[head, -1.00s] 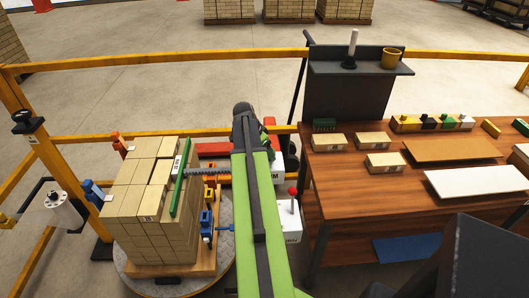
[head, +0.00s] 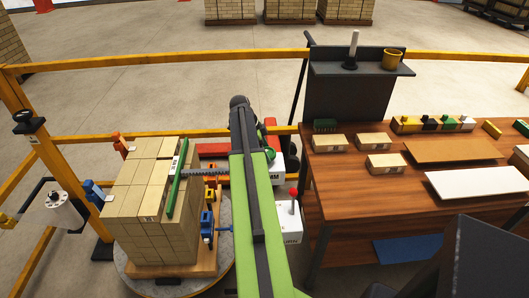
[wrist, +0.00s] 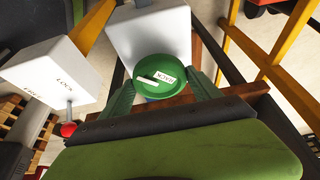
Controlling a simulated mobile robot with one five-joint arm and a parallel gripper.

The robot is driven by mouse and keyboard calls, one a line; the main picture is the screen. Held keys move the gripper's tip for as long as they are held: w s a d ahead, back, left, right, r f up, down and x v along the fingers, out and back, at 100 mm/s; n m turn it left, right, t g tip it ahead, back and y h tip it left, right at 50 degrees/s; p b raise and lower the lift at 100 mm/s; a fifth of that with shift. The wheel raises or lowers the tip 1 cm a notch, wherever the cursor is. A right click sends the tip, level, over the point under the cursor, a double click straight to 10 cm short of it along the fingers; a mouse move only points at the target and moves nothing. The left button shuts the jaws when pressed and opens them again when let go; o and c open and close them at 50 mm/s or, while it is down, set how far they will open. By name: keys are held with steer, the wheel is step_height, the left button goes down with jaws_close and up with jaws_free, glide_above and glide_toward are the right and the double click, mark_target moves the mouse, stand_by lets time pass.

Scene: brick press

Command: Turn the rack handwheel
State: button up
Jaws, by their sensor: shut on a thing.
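The green handwheel (wrist: 162,78) with a white label shows in the middle of the wrist view, in front of a white box (wrist: 150,35). My gripper (wrist: 165,92) is shut on it, with one finger at each side of the rim. In the head view my green arm hides the fingers and most of the wheel (head: 270,154). The toothed rack (head: 208,172) runs left from there to a long green push bar (head: 177,178).
A box with a red-knobbed lever (head: 291,208) stands right of my arm; its red knob is also in the wrist view (wrist: 68,130). A wooden workbench (head: 340,195) with bricks stands at the right. Yellow rails (head: 150,60) surround the area.

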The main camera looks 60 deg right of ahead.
steer(key=shift+s, duration=0.25)
steer(key=o, duration=1.4)
steer(key=shift+c, duration=0.2)
steer(key=shift+w, duration=0.1)
steer(key=shift+r, duration=0.1)
steer(key=p+v, duration=1.6)
steer(key=v, duration=0.1)
steer(key=shift+r, duration=0.15)
steer(key=shift+d, duration=0.1)
